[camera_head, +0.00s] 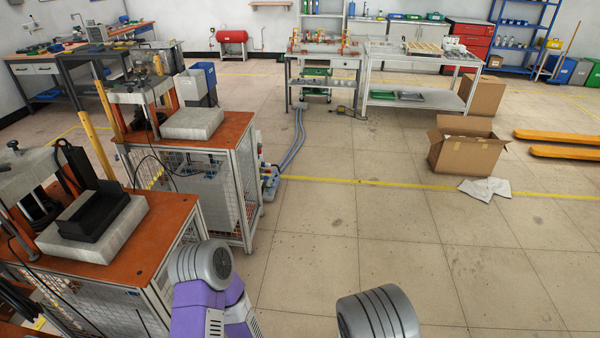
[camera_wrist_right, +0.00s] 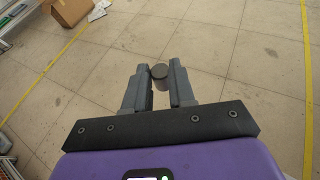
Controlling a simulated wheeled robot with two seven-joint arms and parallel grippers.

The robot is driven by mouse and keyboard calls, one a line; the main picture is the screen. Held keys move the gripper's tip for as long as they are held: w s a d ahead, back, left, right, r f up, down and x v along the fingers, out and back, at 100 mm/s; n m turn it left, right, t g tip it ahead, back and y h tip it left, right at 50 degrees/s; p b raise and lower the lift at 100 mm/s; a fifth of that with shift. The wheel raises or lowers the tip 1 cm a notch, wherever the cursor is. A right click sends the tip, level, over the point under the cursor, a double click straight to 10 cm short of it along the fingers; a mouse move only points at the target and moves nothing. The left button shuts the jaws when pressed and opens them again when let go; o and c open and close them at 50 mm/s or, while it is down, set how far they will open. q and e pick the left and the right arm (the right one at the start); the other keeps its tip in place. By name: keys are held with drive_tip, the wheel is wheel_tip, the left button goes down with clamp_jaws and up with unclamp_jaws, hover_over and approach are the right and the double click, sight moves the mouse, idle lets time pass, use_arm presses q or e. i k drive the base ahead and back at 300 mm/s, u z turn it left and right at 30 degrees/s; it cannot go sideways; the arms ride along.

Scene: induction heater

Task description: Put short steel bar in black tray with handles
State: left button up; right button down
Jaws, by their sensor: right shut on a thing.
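The short steel bar (camera_wrist_right: 159,72) shows in the right wrist view as a dark grey cylinder, with its round end towards the camera. My right gripper (camera_wrist_right: 160,84) is shut on it, one finger on each side, above the tiled floor. A black tray-like container (camera_head: 92,218) sits on a pale grey block on the near orange-topped bench at the left of the head view; its handles are not clear. The head view shows purple and grey parts of my arms at the bottom, but neither gripper. My left gripper is not in view.
The near orange-topped bench (camera_head: 150,240) has mesh sides, and a similar bench (camera_head: 228,130) stands behind it. An open cardboard box (camera_head: 463,155) stands on the floor at right, with white paper (camera_head: 486,188) beside it. The middle floor is clear.

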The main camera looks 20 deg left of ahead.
sight(106, 208)
drive_tip(key=i, duration=2.45)
drive_tip(key=u, duration=3.75)
